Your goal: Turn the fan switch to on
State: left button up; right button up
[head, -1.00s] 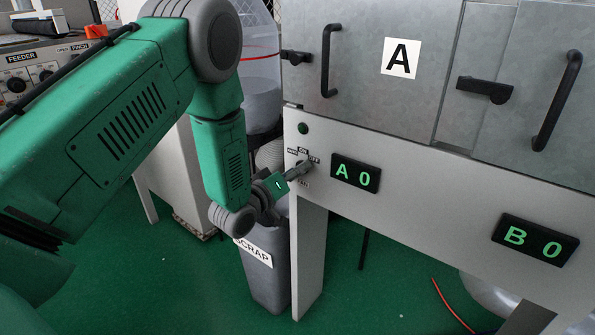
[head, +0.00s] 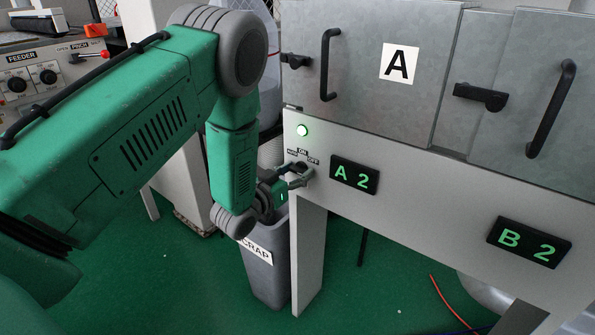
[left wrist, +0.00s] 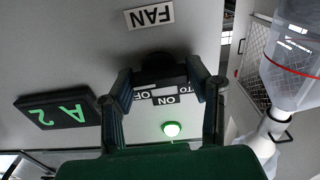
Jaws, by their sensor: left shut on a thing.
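My left gripper (head: 299,176) is at the fan switch (head: 300,166) on the light panel below door A, under the small ON and OFF labels (head: 303,151). In the left wrist view the dark switch knob (left wrist: 160,66) sits between the two fingers of the gripper (left wrist: 163,84), which are shut on it. A FAN label (left wrist: 149,16) shows beside the knob. A round indicator lamp (head: 302,130) above the switch is lit green. The exact angle of the knob is hard to tell behind the fingers. My right gripper is not in view.
Display A (head: 355,175) reads 2, close to the right of the switch. Display B (head: 530,242) also reads 2. A grey scrap bin (head: 265,272) stands below my left gripper. Metal doors with black handles (head: 329,65) are above the panel.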

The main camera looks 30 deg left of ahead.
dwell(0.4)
pick_arm(q)
jog(key=o, duration=1.2)
jog(key=shift+a, duration=0.1)
jog(key=shift+c, duration=0.2)
jog(key=shift+s, duration=0.1)
jog(key=s+a, duration=0.1)
jog(key=s, duration=1)
jog(key=shift+s, duration=0.4)
